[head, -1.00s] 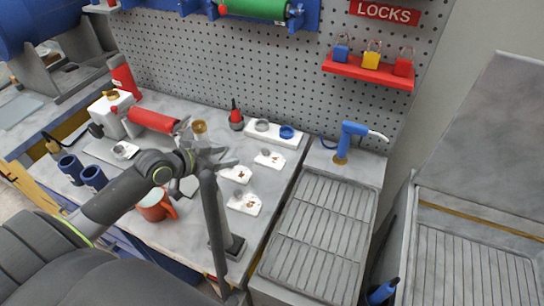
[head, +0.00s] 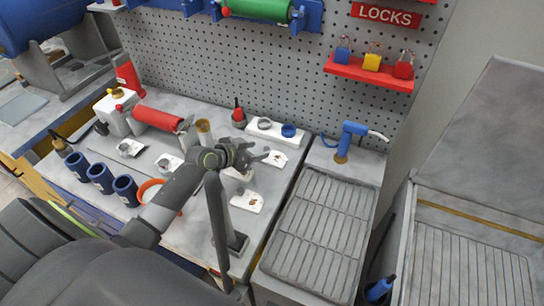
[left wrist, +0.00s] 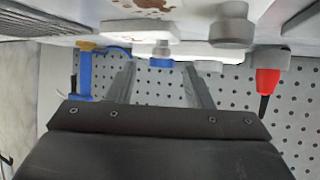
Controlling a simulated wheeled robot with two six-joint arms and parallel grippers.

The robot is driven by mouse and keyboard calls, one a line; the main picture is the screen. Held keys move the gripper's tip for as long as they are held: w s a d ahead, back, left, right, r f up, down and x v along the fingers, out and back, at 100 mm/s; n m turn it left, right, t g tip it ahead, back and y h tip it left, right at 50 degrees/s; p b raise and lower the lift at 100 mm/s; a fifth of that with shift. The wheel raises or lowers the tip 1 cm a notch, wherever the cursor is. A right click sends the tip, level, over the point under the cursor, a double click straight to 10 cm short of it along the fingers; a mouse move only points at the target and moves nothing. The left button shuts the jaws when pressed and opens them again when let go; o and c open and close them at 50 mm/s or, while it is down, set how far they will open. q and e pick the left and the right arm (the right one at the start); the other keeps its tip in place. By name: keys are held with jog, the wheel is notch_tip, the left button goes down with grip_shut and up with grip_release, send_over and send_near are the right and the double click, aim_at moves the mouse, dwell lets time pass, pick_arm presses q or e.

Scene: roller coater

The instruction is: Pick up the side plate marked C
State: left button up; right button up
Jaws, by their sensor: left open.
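Several small white plates with brown marks lie on the grey bench top; no letter can be read on any. In the head view one lies at the back right (head: 278,158), one is partly hidden by my left gripper (head: 240,174), and one lies nearer the front (head: 246,202). Two more lie to the left (head: 130,148) (head: 168,163). My left gripper (head: 262,157) is open and empty, over or beside the back right plate. In the left wrist view its fingers (left wrist: 159,68) are apart, and a white plate with brown marks (left wrist: 138,27) shows beyond them. My right gripper does not show.
A white holder with a grey and a blue ring (head: 264,127) stands behind the plates, beside a red-and-black bottle (head: 238,117). A slatted grey tray (head: 316,230) lies right.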

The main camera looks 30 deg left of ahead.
aim_at(267, 148)
pick_arm(q)
jog(key=shift+p+x, duration=0.4)
jog(key=shift+x, duration=1.55)
jog(key=shift+a, duration=0.1)
grip_shut()
